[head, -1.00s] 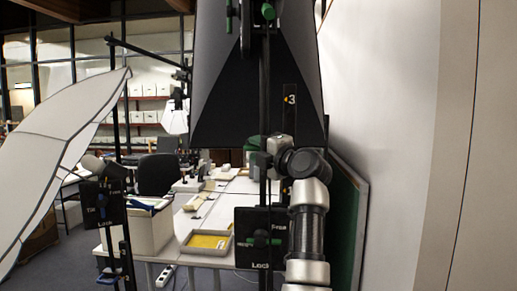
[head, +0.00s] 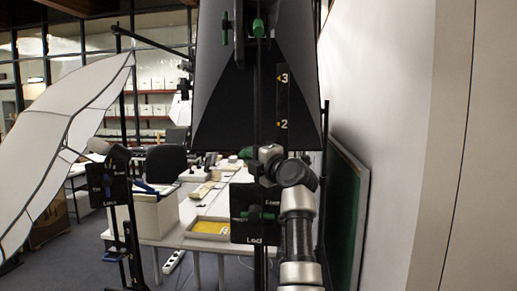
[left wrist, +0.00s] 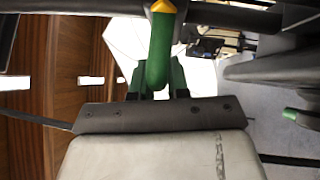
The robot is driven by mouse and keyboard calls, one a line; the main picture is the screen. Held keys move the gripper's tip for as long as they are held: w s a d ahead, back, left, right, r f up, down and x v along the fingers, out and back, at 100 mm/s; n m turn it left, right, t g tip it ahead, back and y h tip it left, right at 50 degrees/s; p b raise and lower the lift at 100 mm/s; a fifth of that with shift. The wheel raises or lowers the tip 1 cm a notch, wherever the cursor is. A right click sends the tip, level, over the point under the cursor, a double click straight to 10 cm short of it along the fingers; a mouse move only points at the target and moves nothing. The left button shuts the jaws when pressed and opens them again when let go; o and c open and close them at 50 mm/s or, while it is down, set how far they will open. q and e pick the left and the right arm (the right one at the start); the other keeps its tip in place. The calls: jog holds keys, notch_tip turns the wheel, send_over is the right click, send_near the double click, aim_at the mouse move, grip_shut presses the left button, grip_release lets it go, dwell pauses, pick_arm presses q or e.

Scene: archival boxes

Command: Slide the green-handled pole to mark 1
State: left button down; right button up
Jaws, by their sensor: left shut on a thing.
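A black upright pole (head: 259,95) stands in the middle of the head view. A dark scale strip beside it (head: 282,98) shows marks 3 and 2; mark 1 is not visible. My left gripper (head: 255,160) is at the pole, a little below mark 2. In the left wrist view, a green handle with a yellow end (left wrist: 160,48) runs between the fingers of my left gripper (left wrist: 158,82), which is shut on it. In the head view, a bit of green (head: 246,153) shows by the gripper. My right gripper is not in view.
A black softbox (head: 222,120) hangs behind the pole. A black box labelled Lock (head: 240,228) is below my gripper. A white softbox (head: 75,125) stands at left. A table with a tray (head: 207,237) lies behind. A white wall (head: 390,120) is close at right.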

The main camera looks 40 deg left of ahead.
pick_arm(q)
notch_tip(320, 180, down, 5)
jog(key=shift+r+b, duration=0.15)
jog(key=shift+b, duration=0.7)
jog(key=c, duration=1.1)
grip_release()
jog(key=shift+c, duration=0.2)
jog(key=shift+o, duration=0.2)
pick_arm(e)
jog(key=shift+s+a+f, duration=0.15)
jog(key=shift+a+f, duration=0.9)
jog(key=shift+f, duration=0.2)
pick_arm(q)
jog(key=shift+d, duration=0.45)
jog(key=b+v, duration=0.4)
jog(key=v, duration=0.6)
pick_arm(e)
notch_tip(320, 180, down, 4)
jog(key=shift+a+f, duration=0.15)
